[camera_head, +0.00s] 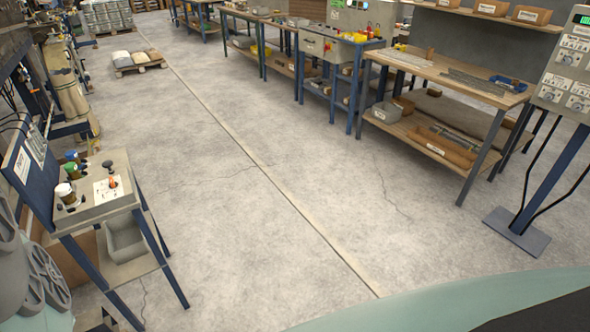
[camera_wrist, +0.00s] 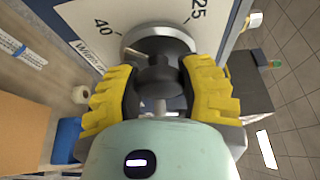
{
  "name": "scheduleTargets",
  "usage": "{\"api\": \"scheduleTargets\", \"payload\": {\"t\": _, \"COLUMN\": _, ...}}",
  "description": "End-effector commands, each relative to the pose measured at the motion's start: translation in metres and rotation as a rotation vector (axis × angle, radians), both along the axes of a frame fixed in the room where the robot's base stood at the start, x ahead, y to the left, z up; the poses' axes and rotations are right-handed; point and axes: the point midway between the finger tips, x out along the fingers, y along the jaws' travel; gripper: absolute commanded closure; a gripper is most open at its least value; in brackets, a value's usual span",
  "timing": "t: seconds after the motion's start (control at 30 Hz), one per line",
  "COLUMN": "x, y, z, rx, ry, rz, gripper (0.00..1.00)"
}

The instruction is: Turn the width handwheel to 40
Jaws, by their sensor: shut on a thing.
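The width handwheel (camera_wrist: 171,37) shows in the wrist view as a dark, round metal wheel on a pale scale plate (camera_wrist: 85,14). The plate is marked 40 at the wheel's upper left and 25 at its upper right, with part of the word "Width" below the 40. My gripper (camera_wrist: 160,88) has its yellow ribbed fingers on both sides of the wheel's dark central knob (camera_wrist: 158,78) and is shut on it. A thin pale pointer lies at the wheel's left, toward the 40 side; its exact reading is unclear. The head view does not show my gripper or this handwheel clearly.
In the head view, a small stand with a control box (camera_head: 98,193) is at the left. A workbench (camera_head: 445,72) and a panel on a post (camera_head: 566,78) stand at the right. The floor (camera_head: 240,200) between is clear. A brown box (camera_wrist: 22,130) is left in the wrist view.

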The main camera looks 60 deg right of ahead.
Motion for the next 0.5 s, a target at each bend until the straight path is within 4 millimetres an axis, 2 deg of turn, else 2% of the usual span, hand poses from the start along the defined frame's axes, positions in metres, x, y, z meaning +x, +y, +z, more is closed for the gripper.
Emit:
{"api": "scheduleTargets", "payload": {"t": 0.07, "x": 0.0026, "y": -0.0011, "z": 0.0028, "rx": 0.006, "ry": -0.006, "rz": -0.006, "gripper": 0.96}}
{"api": "scheduleTargets", "payload": {"t": 0.1, "x": 0.0026, "y": -0.0013, "z": 0.0026, "rx": 0.005, "ry": -0.006, "rz": -0.006, "gripper": 0.55}}
{"api": "scheduleTargets", "payload": {"t": 0.4, "x": 0.0016, "y": -0.0012, "z": 0.0005, "rx": 0.001, "ry": -0.002, "rz": -0.004, "gripper": 0.25}}
{"api": "scheduleTargets", "payload": {"t": 0.5, "x": 0.0014, "y": -0.0011, "z": 0.0001, "rx": 0.000, "ry": -0.001, "rz": -0.004, "gripper": 0.25}}
